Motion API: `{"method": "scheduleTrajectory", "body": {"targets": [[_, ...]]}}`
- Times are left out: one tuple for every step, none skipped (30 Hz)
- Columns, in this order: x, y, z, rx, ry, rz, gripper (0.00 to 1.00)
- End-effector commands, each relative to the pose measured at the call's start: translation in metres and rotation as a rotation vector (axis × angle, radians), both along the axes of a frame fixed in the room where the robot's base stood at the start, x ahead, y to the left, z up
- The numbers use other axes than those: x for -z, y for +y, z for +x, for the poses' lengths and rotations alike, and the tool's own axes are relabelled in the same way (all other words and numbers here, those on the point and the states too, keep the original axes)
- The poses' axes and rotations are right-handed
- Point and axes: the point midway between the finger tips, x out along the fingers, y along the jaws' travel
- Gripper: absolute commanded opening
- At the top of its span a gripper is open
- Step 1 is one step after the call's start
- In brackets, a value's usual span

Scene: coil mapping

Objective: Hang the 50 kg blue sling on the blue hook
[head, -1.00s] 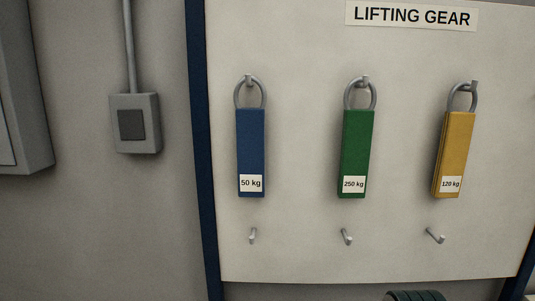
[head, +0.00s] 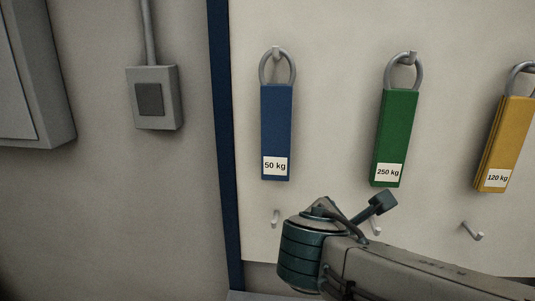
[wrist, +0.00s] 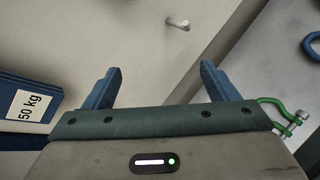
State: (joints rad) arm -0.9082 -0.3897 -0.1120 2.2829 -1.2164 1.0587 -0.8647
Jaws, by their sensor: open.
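The 50 kg blue sling (head: 276,130) is a flat blue strap with a white label. It hangs upright by a grey ring from a peg on the pale board in the head view. In the wrist view, its labelled end (wrist: 32,104) shows at the left edge, outside the jaws. My gripper (wrist: 161,67) is open, with two blue fingers apart and nothing between them. In the head view my arm covers the lower right, and the fingers cannot be made out. No hook can be clearly identified as the blue hook. A curved blue piece (wrist: 313,45) is cut off at the wrist view's right edge.
A green sling (head: 395,138) marked 250 kg and a yellow sling (head: 504,145) marked 120 kg hang to the right. Bare pegs (head: 275,217) stick out below. A green shackle (wrist: 287,120) shows beside my gripper. A grey switch box (head: 152,98) is on the left wall.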

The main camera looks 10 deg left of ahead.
Motion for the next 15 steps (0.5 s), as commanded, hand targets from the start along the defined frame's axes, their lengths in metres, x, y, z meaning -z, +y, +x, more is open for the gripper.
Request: {"method": "scheduleTrajectory", "body": {"targets": [[-0.020,0.023,0.002,-0.106,-0.045,-0.097,0.80],[-0.031,0.035,0.003,-0.160,-0.075,-0.157,0.80],[-0.045,0.050,0.003,-0.226,-0.116,-0.234,0.80],[-0.056,0.061,0.003,-0.271,-0.146,-0.288,0.80],[-0.066,0.072,0.002,-0.312,-0.178,-0.338,0.80],[-0.078,0.085,-0.001,-0.359,-0.217,-0.399,0.80],[-0.086,0.094,-0.003,-0.389,-0.245,-0.442,0.80],[-0.094,0.102,-0.005,-0.416,-0.271,-0.480,0.80],[-0.103,0.112,-0.008,-0.447,-0.304,-0.524,0.80],[-0.109,0.118,-0.010,-0.466,-0.325,-0.552,0.80],[-0.114,0.124,-0.012,-0.480,-0.343,-0.577,0.80],[-0.119,0.129,-0.015,-0.496,-0.364,-0.604,0.80],[-0.123,0.133,-0.016,-0.505,-0.377,-0.620,0.80],[-0.125,0.135,-0.017,-0.512,-0.387,-0.631,0.80],[-0.127,0.138,-0.018,-0.518,-0.396,-0.643,0.80]]}}
